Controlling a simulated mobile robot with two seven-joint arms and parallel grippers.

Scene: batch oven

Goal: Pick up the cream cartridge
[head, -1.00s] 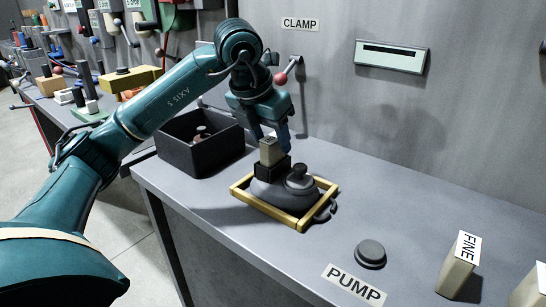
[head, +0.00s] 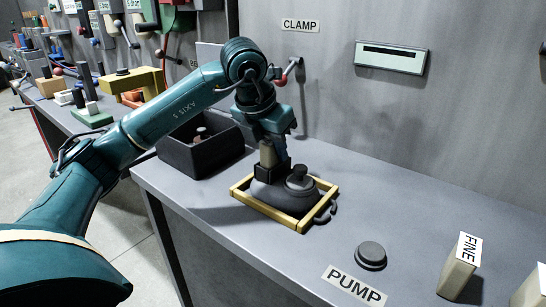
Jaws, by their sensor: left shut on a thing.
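The cream cartridge (head: 267,154) is a small upright beige block. It sits in a black socket (head: 267,173) on a dark grey rounded body (head: 280,194), beside a black round knob (head: 299,179). My left gripper (head: 272,151) points down and is shut on the cartridge's upper part. The fingers partly hide the cartridge. I cannot tell whether it has lifted at all in the socket. My right gripper is not in view.
A yellow frame (head: 245,198) surrounds the grey body on the grey bench. A black open box (head: 193,158) stands to the left. A round grey PUMP button (head: 370,256) and a cream block labelled FINE (head: 460,264) are at right. A red-knobbed CLAMP lever (head: 290,66) is behind the wrist.

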